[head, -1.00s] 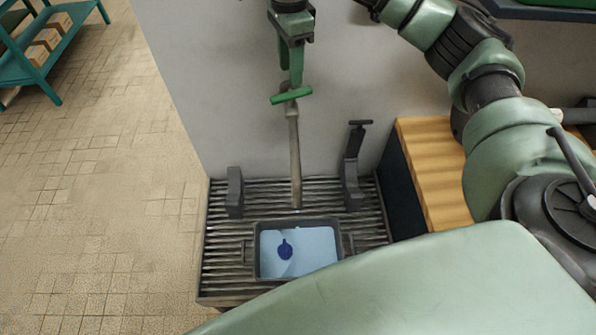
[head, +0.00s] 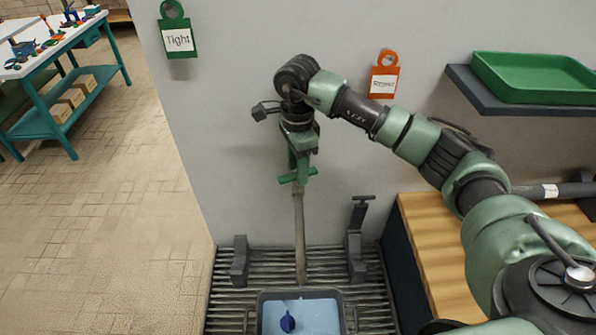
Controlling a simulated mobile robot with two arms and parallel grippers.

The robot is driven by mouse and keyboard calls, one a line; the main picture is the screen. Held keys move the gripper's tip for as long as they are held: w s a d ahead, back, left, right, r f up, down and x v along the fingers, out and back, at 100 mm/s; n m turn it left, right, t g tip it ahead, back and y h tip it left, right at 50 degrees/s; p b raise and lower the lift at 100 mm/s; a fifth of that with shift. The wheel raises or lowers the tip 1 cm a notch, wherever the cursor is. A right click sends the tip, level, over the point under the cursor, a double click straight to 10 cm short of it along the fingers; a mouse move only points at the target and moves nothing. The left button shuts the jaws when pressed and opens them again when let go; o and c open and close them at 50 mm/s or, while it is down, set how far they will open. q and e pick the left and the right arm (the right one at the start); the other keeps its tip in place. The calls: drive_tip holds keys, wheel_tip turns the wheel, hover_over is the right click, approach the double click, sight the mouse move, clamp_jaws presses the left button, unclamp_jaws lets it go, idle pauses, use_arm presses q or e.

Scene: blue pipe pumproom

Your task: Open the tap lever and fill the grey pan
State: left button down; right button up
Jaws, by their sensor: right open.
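The tap is a tall thin pipe (head: 300,235) in front of the wall, with a green crossbar lever (head: 289,179) at its top, slightly tilted. My right gripper (head: 301,167) points down with its green fingers at the lever; it is open, and whether it touches the lever is unclear. The grey pan (head: 300,294) stands on the slatted rack below the pipe's lower end, cut off by the bottom edge. A light blue surface and a dark blue object (head: 288,322) show inside it. No stream is visible. My left gripper is out of view.
Dark brackets (head: 240,262) (head: 357,256) flank the pipe on the ribbed rack (head: 228,300). A wooden bench (head: 425,230) stands to the right, below a shelf with a green tray (head: 540,78). Green and orange tags (head: 178,40) (head: 384,82) hang on the wall.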

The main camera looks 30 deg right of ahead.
drive_tip(key=shift+f, duration=1.3)
clamp_jaws()
drive_tip(key=shift+f+n+b, duration=0.15)
drive_tip(key=shift+n+b, duration=0.45)
drive_tip(key=shift+b, duration=0.15)
drive_tip(key=shift+r, duration=0.2)
unclamp_jaws()
